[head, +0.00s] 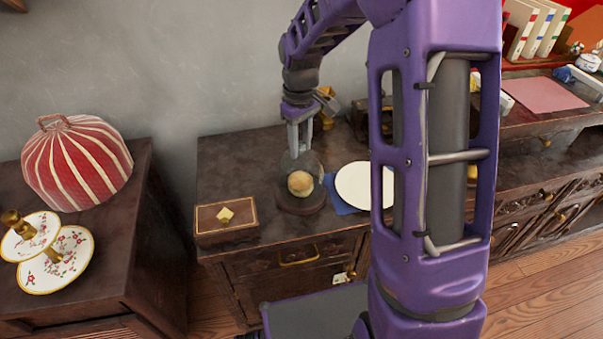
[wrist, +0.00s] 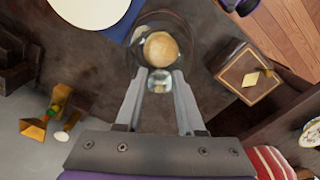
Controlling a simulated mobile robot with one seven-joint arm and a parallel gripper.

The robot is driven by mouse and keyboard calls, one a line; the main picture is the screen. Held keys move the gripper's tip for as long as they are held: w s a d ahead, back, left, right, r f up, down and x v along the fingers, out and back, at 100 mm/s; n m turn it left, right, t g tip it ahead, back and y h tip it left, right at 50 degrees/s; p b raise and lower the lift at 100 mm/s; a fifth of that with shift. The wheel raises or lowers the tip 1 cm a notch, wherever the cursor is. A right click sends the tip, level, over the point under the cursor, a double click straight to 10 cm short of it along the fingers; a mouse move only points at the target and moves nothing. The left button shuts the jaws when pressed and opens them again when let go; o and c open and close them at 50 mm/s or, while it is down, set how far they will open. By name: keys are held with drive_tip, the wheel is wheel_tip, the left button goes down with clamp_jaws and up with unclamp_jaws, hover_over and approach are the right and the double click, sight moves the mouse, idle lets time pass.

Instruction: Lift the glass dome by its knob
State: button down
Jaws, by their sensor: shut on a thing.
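The clear glass dome (head: 312,164) is over a round golden-brown bun (head: 300,183) on a dark round base (head: 301,204), on the dark cabinet. My gripper (head: 300,150) points down from above, its fingers closed around the dome's clear knob. In the wrist view, the knob (wrist: 158,82) sits between the two fingertips, with the dome (wrist: 140,36) and the bun (wrist: 160,47) beyond it. The dome looks upright. Its lower edge is too faint to tell whether it touches the base.
A wooden box with a gold knob (head: 225,221) stands left of the base. A white plate (head: 354,185) on a blue cloth (head: 338,203) lies close on the right. A red striped cover (head: 77,165) and tiered plates (head: 50,275) are on the left cabinet.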

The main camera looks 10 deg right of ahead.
drive_tip(key=shift+s+f, duration=0.25)
drive_tip(key=shift+f, duration=0.15)
drive_tip(key=shift+w+r+p, duration=0.2)
drive_tip(key=shift+r+p, duration=3.6)
drive_tip(key=shift+r, duration=0.95)
drive_tip(key=shift+w, duration=0.15)
